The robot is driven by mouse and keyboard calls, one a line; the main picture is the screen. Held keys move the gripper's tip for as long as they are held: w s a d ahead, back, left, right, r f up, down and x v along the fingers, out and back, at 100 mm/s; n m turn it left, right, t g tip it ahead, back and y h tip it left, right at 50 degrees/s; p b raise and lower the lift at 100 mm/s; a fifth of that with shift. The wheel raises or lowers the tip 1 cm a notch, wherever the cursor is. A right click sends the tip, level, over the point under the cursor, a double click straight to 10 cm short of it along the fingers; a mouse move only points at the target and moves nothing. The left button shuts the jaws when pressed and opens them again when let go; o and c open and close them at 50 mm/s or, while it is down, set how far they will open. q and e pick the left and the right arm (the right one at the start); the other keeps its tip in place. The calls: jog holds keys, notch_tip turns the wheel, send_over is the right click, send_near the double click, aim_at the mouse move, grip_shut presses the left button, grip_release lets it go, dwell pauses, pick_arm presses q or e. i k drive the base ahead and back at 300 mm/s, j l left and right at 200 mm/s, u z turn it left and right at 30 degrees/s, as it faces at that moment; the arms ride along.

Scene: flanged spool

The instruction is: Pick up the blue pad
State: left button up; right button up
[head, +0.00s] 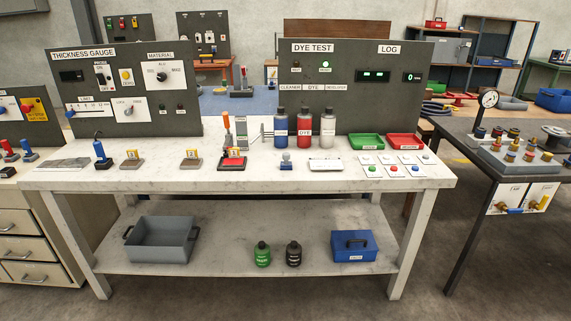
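A small item with a dark blue base and a pale rounded top (286,161) stands upright on the white table (240,180), near its middle. It looks most like the blue pad, though it is too small to be sure. It stands in front of the blue bottle (281,125) and left of a flat white tray (325,165). Neither of my grippers shows in the head view, and nothing is seen touching the item.
Red (300,126) and white (327,128) bottles stand behind it. Green (366,142) and red (404,141) trays and several button plates lie right. A dark panel (350,90) rises behind. The table's front strip is clear.

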aim_at(286, 165)
jog(key=i+l+u, duration=0.1)
jog(key=u, duration=0.35)
jog(key=i+l+u, duration=0.15)
jog(key=u, duration=0.25)
jog(key=i+l+u, duration=0.2)
jog(key=u, duration=0.25)
jog(key=i+l+u, duration=0.1)
jog(key=l, duration=0.25)
jog(key=i+l+u, duration=0.1)
jog(key=l, duration=0.25)
jog(key=i+l+u, duration=0.15)
jog(key=l, duration=0.25)
